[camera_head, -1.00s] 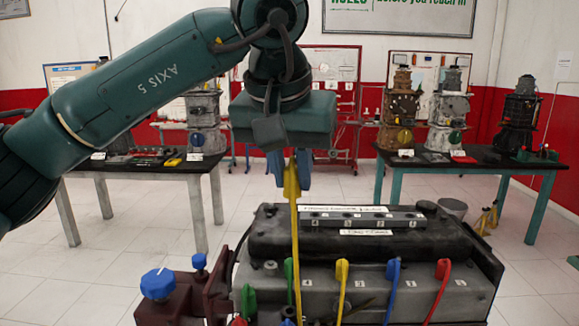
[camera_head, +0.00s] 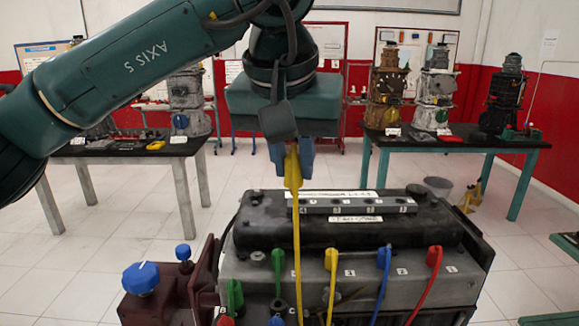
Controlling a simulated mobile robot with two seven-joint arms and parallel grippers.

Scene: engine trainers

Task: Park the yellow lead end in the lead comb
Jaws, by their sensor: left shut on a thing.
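My left gripper (camera_head: 292,165) is shut on a yellow lead end (camera_head: 292,176) and holds it upright above the back left of the engine (camera_head: 240,262). The yellow lead (camera_head: 297,265) hangs from it, down across the front of the engine. A grey bar (camera_head: 353,206) with a row of holes and small labels lies along the engine top, to the right of the held end and apart from it. I cannot tell whether this bar is the lead comb. My right gripper is out of view.
Green (camera_head: 278,259), yellow (camera_head: 331,259), blue (camera_head: 383,258) and red (camera_head: 434,256) lead ends stand in a row on the engine. A maroon stand with a blue knob (camera_head: 141,278) is at its left. Tables with engine models stand behind, with clear floor between.

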